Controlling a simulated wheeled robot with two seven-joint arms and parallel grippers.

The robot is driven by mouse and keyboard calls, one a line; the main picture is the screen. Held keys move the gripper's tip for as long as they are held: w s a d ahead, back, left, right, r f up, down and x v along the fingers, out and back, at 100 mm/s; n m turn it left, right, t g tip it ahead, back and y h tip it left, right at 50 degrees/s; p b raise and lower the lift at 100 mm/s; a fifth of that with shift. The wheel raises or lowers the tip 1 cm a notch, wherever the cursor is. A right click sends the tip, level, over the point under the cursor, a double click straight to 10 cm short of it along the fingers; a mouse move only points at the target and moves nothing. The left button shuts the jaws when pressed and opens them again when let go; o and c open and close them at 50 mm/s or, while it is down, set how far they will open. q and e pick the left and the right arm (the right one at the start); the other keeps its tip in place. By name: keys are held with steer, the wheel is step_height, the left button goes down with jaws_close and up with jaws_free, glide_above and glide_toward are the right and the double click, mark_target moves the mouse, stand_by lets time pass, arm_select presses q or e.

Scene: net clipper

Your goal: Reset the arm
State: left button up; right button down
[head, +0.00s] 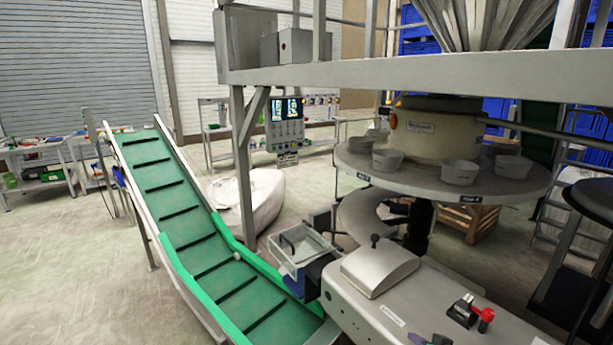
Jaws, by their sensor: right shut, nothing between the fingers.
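Only a small part of my right gripper (430,340) shows, as dark tips at the bottom edge in the head view. It is shut and empty, in front of the grey machine housing (362,302). The rest of my right arm is below the frame. My left gripper and left arm are not in view.
A green cleated conveyor (173,205) slopes down from the left to the bottom middle. A clear bin (302,246) stands beside the housing. A round table (390,180) with several bowls stands behind, under a grey beam (420,75).

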steer(key=s+a+r+n+g+h, duration=0.1)
steer(key=s+a+n+g, duration=0.2)
steer(key=s, duration=1.1)
steer(key=s+a+r+n+g, duration=0.1)
steer(key=s+a+n+g, duration=0.2)
steer(key=s, duration=1)
steer(key=s+f+m+g+b, duration=0.15)
steer(key=f+b, duration=0.25)
steer(key=f, duration=1.2)
steer(key=s+f+g+b, duration=0.1)
steer(key=s+f+b, duration=0.2)
steer(key=f, duration=1.4)
steer(key=s+d+f+g+b, duration=0.1)
steer(key=s+f+b, duration=0.3)
steer(key=s+f, duration=1.1)
steer(key=shift+s+d+f+h+b, duration=0.25)
steer(key=shift+d+f+h+b, duration=0.1)
steer(key=shift+d+f, duration=0.45)
steer(key=shift+n+g, duration=0.25)
